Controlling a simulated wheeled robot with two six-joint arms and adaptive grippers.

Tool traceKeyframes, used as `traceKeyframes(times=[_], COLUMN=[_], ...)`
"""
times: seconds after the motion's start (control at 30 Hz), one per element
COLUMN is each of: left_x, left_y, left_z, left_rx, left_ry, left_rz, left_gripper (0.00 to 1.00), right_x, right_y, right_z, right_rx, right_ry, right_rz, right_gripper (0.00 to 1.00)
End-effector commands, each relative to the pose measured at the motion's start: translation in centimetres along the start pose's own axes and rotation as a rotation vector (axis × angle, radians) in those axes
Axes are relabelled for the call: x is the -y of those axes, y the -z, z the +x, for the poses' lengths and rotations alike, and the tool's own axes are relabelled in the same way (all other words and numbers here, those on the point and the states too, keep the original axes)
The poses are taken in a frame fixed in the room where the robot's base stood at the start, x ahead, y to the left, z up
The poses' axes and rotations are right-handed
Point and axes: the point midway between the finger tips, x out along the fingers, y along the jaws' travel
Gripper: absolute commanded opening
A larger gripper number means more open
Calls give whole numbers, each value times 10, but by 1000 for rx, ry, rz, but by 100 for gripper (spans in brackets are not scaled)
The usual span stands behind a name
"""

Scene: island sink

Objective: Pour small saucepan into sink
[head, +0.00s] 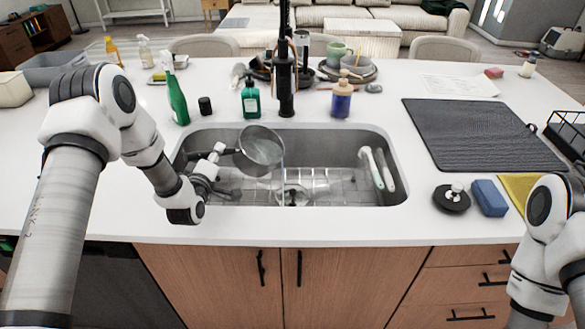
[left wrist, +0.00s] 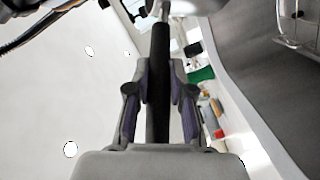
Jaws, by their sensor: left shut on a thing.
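The small saucepan (head: 261,147) is a round metal pan with a dark handle, held in the air over the left half of the sink (head: 335,147). It is tilted, with its open side partly toward the head view. My left gripper (head: 217,156) is shut on the handle, to the left of the pan. In the left wrist view the dark handle (left wrist: 160,85) runs between the two fingers. A pale vertical streak shows below the pan's right edge; I cannot tell whether it is liquid or part of the sink. My right gripper is outside the views.
The black faucet (head: 286,80) stands behind the sink. A green bottle (head: 177,98), teal soap bottle (head: 250,98) and blue bottle (head: 341,97) stand along the back rim. White-handled utensils (head: 378,168) lean in the sink's right side. A dark drying mat (head: 480,132) lies right.

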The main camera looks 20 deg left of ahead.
Motion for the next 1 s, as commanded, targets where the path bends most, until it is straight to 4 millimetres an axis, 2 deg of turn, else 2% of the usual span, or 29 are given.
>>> traceKeyframes(times=[1.0], left_x=[-8], left_y=[-2], left_z=[-2], left_rx=[-8], left_ry=[-13], left_rz=[33], left_gripper=[0], right_x=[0], right_y=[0], right_z=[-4], right_rx=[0], right_ry=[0], right_rz=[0], right_gripper=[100])
